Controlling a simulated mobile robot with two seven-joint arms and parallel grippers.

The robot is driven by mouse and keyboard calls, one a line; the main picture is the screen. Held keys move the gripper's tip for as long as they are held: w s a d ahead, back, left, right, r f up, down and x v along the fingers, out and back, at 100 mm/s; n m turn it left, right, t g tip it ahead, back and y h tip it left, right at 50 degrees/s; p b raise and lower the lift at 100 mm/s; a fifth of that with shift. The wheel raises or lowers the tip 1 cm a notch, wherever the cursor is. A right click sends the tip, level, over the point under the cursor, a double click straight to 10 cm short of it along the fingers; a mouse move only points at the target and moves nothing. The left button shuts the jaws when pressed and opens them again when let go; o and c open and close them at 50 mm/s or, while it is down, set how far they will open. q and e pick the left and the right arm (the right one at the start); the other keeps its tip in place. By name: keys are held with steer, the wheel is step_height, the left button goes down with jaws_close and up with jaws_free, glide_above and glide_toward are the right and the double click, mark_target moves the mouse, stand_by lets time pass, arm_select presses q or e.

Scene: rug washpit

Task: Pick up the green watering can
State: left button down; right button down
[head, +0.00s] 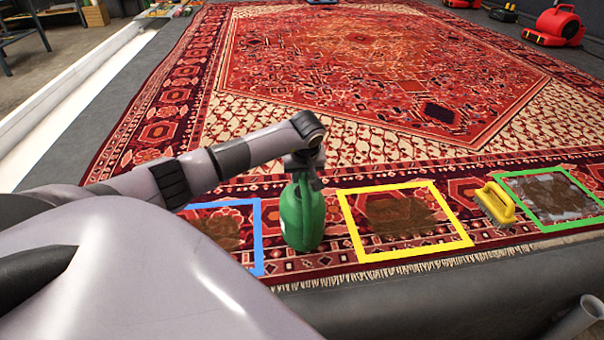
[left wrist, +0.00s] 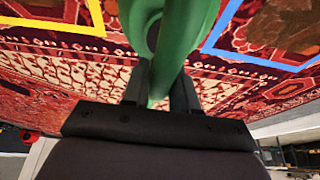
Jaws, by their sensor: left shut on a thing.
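The green watering can (head: 302,216) is upright at the near edge of the red patterned rug, between the blue frame and the yellow frame. My left gripper (head: 304,170) is above it, shut on its upper part. In the left wrist view, the green can (left wrist: 172,45) passes between the two dark fingers of the left gripper (left wrist: 162,88). I cannot tell whether the can's base touches the rug. My right gripper is not in view.
A yellow brush (head: 495,203) lies beside the green frame. Red blowers (head: 556,26) stand at the far right.

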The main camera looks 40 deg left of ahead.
arm_select(q)
steer(key=shift+w+r, duration=0.1)
steer(key=shift+r, duration=0.05)
steer(key=shift+r, duration=0.1)
